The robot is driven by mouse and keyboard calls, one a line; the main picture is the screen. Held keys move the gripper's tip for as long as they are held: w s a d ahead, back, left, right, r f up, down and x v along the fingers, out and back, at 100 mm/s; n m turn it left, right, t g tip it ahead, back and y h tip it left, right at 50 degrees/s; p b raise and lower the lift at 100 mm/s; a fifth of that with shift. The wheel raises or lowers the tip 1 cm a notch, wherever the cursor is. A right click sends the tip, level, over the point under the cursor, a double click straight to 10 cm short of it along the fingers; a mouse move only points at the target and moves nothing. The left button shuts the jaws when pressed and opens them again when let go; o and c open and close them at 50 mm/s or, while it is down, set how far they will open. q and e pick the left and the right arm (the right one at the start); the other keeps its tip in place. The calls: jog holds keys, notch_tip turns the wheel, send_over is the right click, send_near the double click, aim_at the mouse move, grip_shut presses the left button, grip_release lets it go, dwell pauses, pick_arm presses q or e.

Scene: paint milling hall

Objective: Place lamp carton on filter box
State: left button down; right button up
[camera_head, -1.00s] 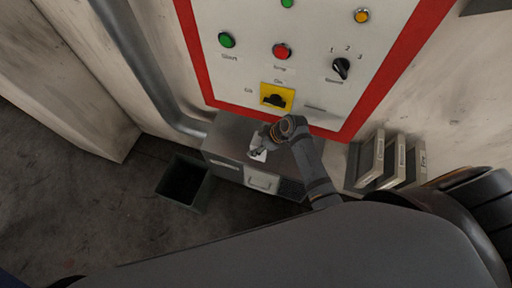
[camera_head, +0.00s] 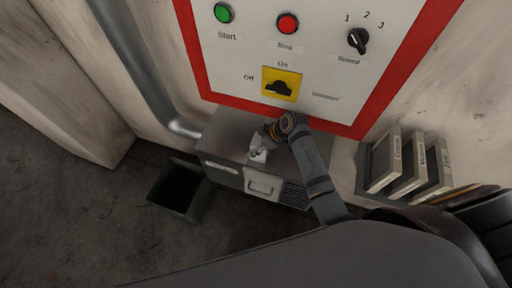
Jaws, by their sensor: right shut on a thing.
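The small white lamp carton (camera_head: 260,156) is in my right gripper (camera_head: 261,147), which is shut on it. My right arm reaches in from the lower right. The grey box with a front handle and vent slots, apparently the filter box (camera_head: 225,137), stands against the wall below the control panel. The carton shows over the front part of its top, near the upper front edge. I cannot tell whether the carton touches the box or hangs above it. My left gripper is not in view.
The red-framed control panel (camera_head: 318,80) with buttons and a yellow switch (camera_head: 281,84) is above the box. A dark open bin (camera_head: 178,188) stands on the floor to the left. Several labelled binders (camera_head: 410,166) stand at the right. A pipe (camera_head: 140,68) runs down the wall.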

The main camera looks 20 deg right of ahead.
jog(key=o, duration=1.3)
jog(key=shift+c, duration=0.2)
jog(key=b+v, duration=0.1)
jog(key=v, duration=1.1)
